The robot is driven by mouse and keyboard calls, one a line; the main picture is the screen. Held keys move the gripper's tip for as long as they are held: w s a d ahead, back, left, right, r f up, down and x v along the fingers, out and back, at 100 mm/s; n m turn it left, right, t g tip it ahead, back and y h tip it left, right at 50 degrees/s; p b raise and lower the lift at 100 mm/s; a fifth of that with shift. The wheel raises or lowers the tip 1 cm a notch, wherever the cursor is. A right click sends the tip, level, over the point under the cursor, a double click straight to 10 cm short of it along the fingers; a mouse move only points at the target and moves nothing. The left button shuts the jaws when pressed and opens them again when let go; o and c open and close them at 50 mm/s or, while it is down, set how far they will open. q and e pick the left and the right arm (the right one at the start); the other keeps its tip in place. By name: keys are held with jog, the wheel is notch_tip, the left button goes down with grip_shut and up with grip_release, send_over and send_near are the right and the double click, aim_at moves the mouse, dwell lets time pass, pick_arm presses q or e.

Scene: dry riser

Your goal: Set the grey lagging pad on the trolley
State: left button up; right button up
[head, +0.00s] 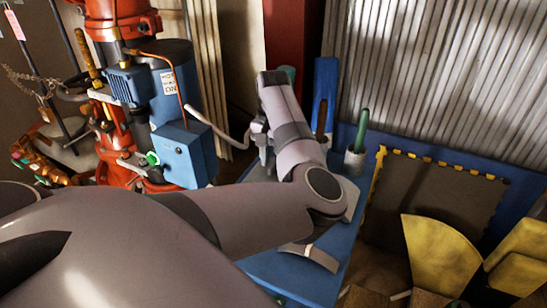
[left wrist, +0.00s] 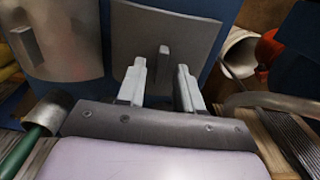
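In the left wrist view a flat grey pad (left wrist: 135,30) with a small upright tab lies on a blue surface, apparently the trolley. My left gripper (left wrist: 161,67) is open, its two pale fingers apart. The tab shows beyond and between the fingertips; I cannot tell whether they touch the pad. In the head view my left arm reaches over the blue trolley (head: 300,284) and hides much of its top. My right gripper is not in view.
A cup with a green handle (head: 355,162) stands on the trolley, close beside my left wrist. A second, curved grey piece (left wrist: 65,35) shows left of the pad. The red riser with a blue motor (head: 176,88) stands left. Yellow curved pieces (head: 438,255) lie at the right.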

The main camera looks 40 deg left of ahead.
aim_at(273, 163)
pick_arm(q)
notch_tip(273, 163, up, 12)
dwell(0.6)
dwell(0.5)
